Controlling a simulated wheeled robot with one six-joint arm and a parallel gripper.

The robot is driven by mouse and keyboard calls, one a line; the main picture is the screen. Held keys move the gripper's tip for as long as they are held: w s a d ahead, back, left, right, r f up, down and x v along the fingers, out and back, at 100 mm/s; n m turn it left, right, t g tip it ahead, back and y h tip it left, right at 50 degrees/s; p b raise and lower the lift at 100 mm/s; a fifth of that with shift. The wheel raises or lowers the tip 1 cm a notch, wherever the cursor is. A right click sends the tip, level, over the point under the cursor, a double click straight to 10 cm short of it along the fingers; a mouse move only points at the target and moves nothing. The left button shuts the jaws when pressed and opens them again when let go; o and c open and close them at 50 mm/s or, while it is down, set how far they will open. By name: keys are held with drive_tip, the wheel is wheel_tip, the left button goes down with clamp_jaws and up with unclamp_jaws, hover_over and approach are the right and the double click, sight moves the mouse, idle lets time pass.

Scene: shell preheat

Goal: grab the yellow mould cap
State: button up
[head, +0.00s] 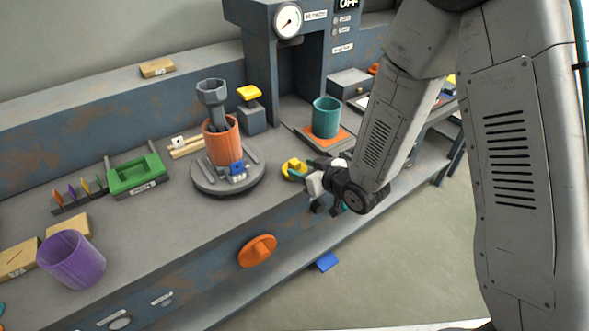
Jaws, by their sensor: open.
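A small yellow piece with a raised middle, which looks like the yellow mould cap (292,166), lies on the grey bench top near its front edge. My gripper (306,186) is open and empty, just to the right of and in front of the cap. One finger reaches close to the cap's lower right side; I cannot tell whether they touch. The gripper's wrist and white part hide some of the bench edge. Another yellow block (249,92) sits on top of a grey post farther back.
An orange cylinder (222,142) holding a grey hex-topped part stands on a round grey plate (206,183) left of the cap. A teal cup (326,118) stands on an orange pad behind. A press with a gauge (287,20) rises at the back. An orange knob (257,251) sticks out from the bench front.

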sight(297, 163)
drive_tip(key=x, duration=0.5)
drive_tip(key=shift+w+d+r, duration=0.1)
drive_tip(key=shift+w+r, duration=0.05)
drive_tip(key=shift+r, duration=0.1)
drive_tip(key=c, duration=1.1)
drive_tip(key=shift+o, duration=0.2)
drive_tip(key=shift+r, duration=0.1)
